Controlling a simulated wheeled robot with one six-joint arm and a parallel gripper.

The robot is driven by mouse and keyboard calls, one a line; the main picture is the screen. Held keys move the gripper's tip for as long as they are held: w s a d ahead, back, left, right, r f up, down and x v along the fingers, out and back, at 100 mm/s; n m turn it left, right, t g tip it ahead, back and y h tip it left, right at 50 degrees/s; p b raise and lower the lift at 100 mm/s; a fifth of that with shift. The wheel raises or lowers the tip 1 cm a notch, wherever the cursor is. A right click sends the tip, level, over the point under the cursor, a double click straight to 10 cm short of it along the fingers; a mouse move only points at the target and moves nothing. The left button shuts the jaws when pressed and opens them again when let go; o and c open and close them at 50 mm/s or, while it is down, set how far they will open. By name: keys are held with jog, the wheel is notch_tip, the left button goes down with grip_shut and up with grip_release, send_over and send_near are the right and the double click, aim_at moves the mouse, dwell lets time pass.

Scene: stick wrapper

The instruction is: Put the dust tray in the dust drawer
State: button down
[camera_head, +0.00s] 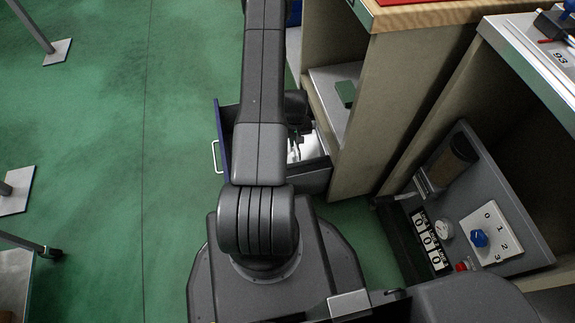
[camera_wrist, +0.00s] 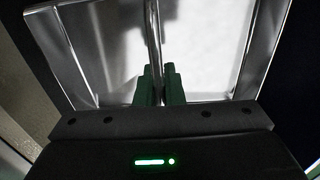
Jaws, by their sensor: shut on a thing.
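The dust tray (camera_wrist: 210,50) is a shiny metal tray with raised sides and a thin upright metal strip in its middle, filling the upper wrist view. My gripper (camera_wrist: 160,72) has its green fingers closed on that strip. In the head view, a bright part of the tray (camera_head: 308,147) shows at the dust drawer, right of my arm. The dust drawer (camera_head: 316,177) is pulled out of the cabinet, with a dark blue front and a white handle. My arm covers much of the drawer and most of the gripper. I cannot tell whether the tray touches the drawer's bottom.
A grey panel (camera_head: 470,180) with a dial and counter is at the right. Green floor (camera_head: 100,130) at the left is mostly clear.

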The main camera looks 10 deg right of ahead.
jog(key=f, duration=0.1)
jog(key=d+f+b, duration=0.1)
jog(key=f, duration=0.1)
jog(key=shift+s+d+f+b, duration=0.2)
jog(key=shift+d+f+b, duration=0.05)
jog(key=shift+d+b, duration=0.1)
jog(key=shift+f, duration=0.3)
notch_tip(320, 180, down, 9)
jog(key=b, duration=0.3)
jog(key=shift+f, duration=0.1)
jog(key=shift+f, duration=0.2)
jog(key=c, duration=1.5)
grip_release()
jog(key=shift+c, duration=0.2)
jog(key=shift+r, duration=0.15)
notch_tip(320, 180, up, 12)
jog(key=p, duration=0.4)
send_over(314, 151)
jog(key=w+a, duration=0.1)
jog(key=a, duration=0.5)
jog(key=shift+w+d, duration=0.15)
jog(key=shift+d, duration=0.05)
